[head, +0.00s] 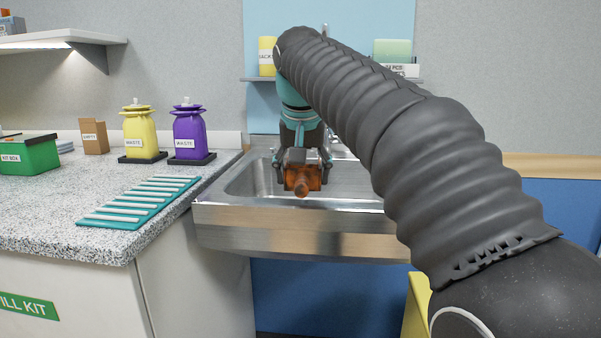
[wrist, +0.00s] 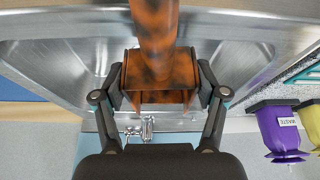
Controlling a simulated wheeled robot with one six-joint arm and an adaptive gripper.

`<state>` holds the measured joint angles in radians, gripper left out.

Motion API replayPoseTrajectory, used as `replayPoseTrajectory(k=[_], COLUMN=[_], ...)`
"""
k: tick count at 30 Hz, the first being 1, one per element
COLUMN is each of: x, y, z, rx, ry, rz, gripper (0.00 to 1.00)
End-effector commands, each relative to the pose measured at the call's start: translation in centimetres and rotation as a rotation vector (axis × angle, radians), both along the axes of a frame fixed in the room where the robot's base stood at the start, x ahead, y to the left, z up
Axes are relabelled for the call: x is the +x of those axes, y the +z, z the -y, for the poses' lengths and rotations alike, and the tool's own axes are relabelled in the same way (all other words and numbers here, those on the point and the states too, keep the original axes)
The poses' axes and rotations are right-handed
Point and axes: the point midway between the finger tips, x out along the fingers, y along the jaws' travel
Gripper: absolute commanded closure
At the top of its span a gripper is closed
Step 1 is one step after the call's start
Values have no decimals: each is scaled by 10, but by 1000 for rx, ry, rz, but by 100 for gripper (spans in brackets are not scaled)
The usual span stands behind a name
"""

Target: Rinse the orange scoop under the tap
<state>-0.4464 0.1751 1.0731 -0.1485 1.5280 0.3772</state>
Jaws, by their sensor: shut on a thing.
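My gripper (head: 304,168) is shut on the orange scoop (head: 301,186) and holds it over the front part of the steel sink (head: 300,218). The scoop also shows in the wrist view (wrist: 158,75) between my two fingers, with dark smudges on its surface. Its handle points toward the front of the sink. The tap shows in the wrist view (wrist: 147,128) as chrome at the back of the sink, beyond the scoop. In the head view my arm and gripper hide most of the tap. I see no water stream.
A teal ribbed mat (head: 142,203) lies on the speckled counter left of the sink. A yellow waste bottle (head: 140,125) and a purple waste bottle (head: 189,127) stand behind it. A green kit box (head: 28,155) is at far left. A shelf (head: 258,79) hangs above the sink.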

Motion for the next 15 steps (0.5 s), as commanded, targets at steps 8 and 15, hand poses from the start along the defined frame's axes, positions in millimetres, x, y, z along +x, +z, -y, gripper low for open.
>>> replayPoseTrajectory(k=[8,15], x=[23,43], y=[-5,-9], z=[10,17], rx=[0,-1], ry=[-4,-6], rz=[-1,0], gripper=[63,63])
